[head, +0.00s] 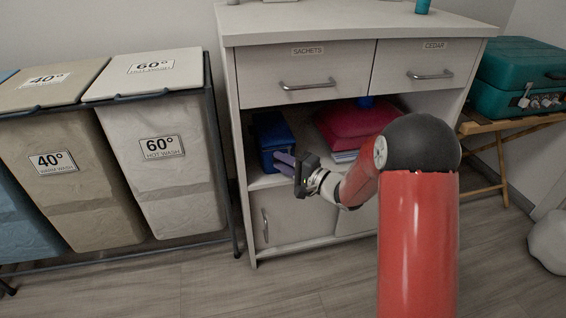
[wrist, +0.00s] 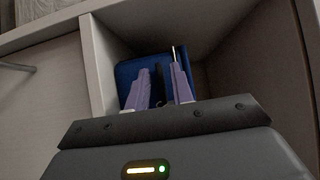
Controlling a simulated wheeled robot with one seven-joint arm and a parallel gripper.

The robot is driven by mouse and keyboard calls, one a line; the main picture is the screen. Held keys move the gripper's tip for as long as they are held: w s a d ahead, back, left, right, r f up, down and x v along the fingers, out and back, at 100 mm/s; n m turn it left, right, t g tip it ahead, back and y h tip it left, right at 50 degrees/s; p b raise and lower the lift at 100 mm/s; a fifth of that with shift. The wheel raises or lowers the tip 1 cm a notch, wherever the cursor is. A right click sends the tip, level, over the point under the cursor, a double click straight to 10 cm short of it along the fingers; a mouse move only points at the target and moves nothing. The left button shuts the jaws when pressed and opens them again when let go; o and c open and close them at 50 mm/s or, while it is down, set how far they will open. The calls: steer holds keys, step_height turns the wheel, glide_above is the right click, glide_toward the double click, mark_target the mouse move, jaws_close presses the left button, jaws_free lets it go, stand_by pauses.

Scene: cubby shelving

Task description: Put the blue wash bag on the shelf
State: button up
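The blue wash bag (head: 271,136) stands upright on the open shelf (head: 262,181), at the left end of the cubby under the drawers. My gripper (head: 283,160) reaches in from the front, with its purple fingers just before the bag's lower right front. In the wrist view the bag (wrist: 155,68) shows behind, between and beside the two fingers (wrist: 163,75). The fingers are apart, with a gap between them and a small dark part visible in it. I cannot tell whether the fingertips touch the bag. The bag's lower part is hidden by my gripper.
A dark red cushion-like item (head: 345,122) sits on the same shelf to the right. Labelled drawers (head: 308,85) are above, with a cupboard door (head: 290,215) below. Laundry hampers (head: 165,150) stand left; a teal case (head: 520,78) rests on a wooden stand at right.

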steer(key=shift+r, duration=0.15)
steer(key=shift+s+d, duration=0.2)
steer(key=shift+d, duration=0.1)
steer(key=p+v, duration=0.1)
steer(key=v, duration=1)
steer(key=s+d+r+n+t+h, duration=0.2)
steer(key=s+d+r+t+h, duration=0.1)
steer(key=d+r+h, duration=0.95)
steer(key=s+a+f+n+g, duration=0.1)
steer(key=s+g, duration=0.1)
steer(key=s, duration=0.6)
steer(key=s+a+f+n+g+h, duration=0.1)
steer(key=s+n+g, duration=0.1)
steer(key=s, duration=0.7)
steer(key=s+a+f+n+g+h, duration=0.1)
steer(key=s+a+n+g, duration=0.1)
steer(key=s, duration=0.6)
steer(key=shift+s+g+h, duration=0.25)
steer(key=shift+s+g, duration=0.1)
steer(key=shift+g, duration=0.55)
